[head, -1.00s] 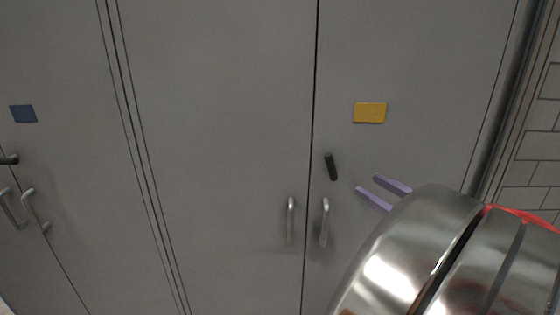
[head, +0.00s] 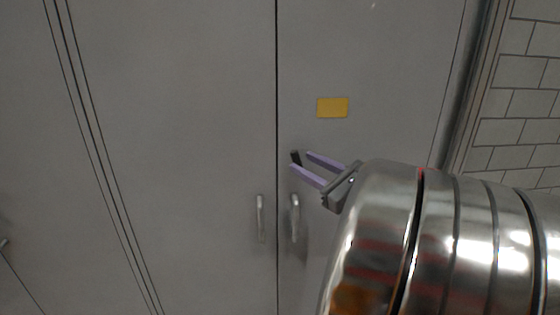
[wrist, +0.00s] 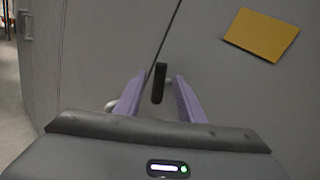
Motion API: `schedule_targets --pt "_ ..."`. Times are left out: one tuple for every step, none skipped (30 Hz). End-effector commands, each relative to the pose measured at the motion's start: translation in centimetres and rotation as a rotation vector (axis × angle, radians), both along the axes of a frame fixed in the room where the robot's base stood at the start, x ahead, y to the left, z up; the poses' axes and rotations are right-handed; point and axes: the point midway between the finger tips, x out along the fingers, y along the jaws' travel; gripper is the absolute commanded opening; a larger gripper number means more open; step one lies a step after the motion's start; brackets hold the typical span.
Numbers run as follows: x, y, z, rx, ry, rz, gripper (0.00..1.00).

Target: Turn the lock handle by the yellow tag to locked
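The yellow tag (head: 332,107) is on the grey cabinet's right door, and it also shows at the upper right of the wrist view (wrist: 261,35). The black lock handle (head: 295,157) is below and left of the tag; in the wrist view the handle (wrist: 158,83) looks near upright, slightly tilted. My gripper (head: 299,160) has two purple fingers, open. In the wrist view the fingers (wrist: 157,90) stand on either side of the handle with gaps visible. In the head view they partly hide its lower part. I cannot tell whether a finger touches it.
Two silver pull handles, left (head: 260,217) and right (head: 295,217), flank the door seam just below the lock handle. A white tiled wall (head: 525,100) stands to the right of the cabinet. The door surface around the tag is clear.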

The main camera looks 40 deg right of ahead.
Motion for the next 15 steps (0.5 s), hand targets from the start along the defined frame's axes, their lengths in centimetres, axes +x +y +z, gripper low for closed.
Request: schedule_targets --pt "0.7 0.1 0.0 0.000 -0.001 0.003 0.36" --pt "1.0 0.1 0.0 0.000 -0.001 0.003 0.36" --pt "1.4 0.1 0.0 0.001 0.000 0.003 0.36" --pt "1.7 0.1 0.0 0.001 0.001 0.003 0.36" --pt "1.9 0.0 0.0 0.001 0.001 0.002 0.36" --pt "2.2 0.1 0.0 0.001 0.000 0.002 0.36" --pt "2.4 0.1 0.0 0.001 0.000 0.002 0.36" --pt "2.5 0.1 0.0 0.001 0.000 0.002 0.36" --pt "2.7 0.1 0.0 0.000 0.000 0.002 0.36" --pt "2.8 0.1 0.0 0.000 -0.001 0.001 0.36" --pt "2.8 0.1 0.0 0.000 -0.001 0.001 0.36" --pt "2.8 0.1 0.0 0.000 0.000 0.001 0.36" --pt "2.9 0.1 0.0 0.000 0.000 0.001 0.36" --pt "2.9 0.1 0.0 0.000 0.000 0.001 0.36" --pt "2.8 0.1 0.0 0.000 0.000 0.000 0.36"
